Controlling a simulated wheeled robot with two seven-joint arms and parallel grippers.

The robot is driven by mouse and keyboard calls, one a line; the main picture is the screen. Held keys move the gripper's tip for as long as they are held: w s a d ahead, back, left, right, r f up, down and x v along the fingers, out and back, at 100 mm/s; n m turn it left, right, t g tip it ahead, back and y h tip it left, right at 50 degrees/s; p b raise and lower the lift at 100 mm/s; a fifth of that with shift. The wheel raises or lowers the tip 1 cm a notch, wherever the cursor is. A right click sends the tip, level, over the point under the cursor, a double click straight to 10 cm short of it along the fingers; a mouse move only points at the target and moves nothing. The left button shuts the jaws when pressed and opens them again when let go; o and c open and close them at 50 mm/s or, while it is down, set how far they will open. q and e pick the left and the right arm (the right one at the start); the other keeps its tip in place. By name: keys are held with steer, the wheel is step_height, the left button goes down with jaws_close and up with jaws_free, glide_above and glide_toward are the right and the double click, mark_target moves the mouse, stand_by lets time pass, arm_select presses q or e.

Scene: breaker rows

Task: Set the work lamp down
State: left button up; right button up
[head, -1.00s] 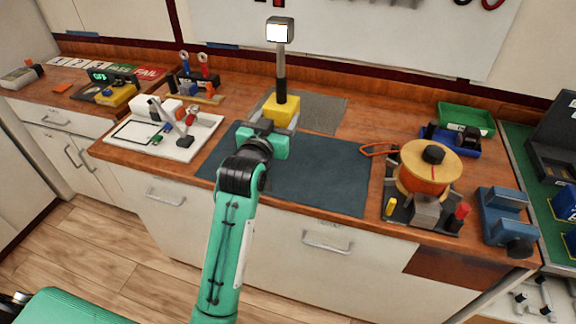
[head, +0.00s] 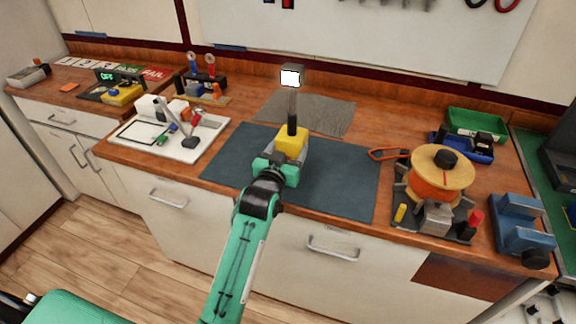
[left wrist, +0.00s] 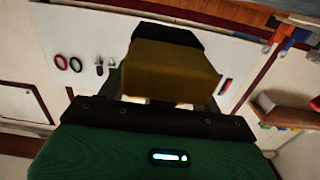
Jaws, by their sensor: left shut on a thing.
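The work lamp (head: 291,141) has a yellow base, a dark stem and a lit square head at the top. My left gripper (head: 284,160) is shut on its yellow base. The lamp stands nearly upright over the dark blue-grey mat (head: 335,185). I cannot tell whether the base touches the mat. In the left wrist view the yellow base (left wrist: 170,72) fills the space between the fingers, with a black part beyond it. My right gripper does not show.
A grey textured mat (head: 325,113) lies bare behind the lamp. A white tray (head: 190,153) with small parts is to the left. An orange spool (head: 438,178) on a stand, a blue vise (head: 520,225) and a green bin (head: 475,123) are to the right.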

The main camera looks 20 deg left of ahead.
arm_select(q)
step_height(320, 180, down, 6)
steer(key=shift+r, duration=0.15)
stand_by(0.3)
steer(key=shift+f, duration=0.3)
steer(key=o, duration=1.5)
steer(key=shift+c, duration=0.2)
steer(key=shift+s+r, duration=0.1)
steer(key=shift+s, duration=0.05)
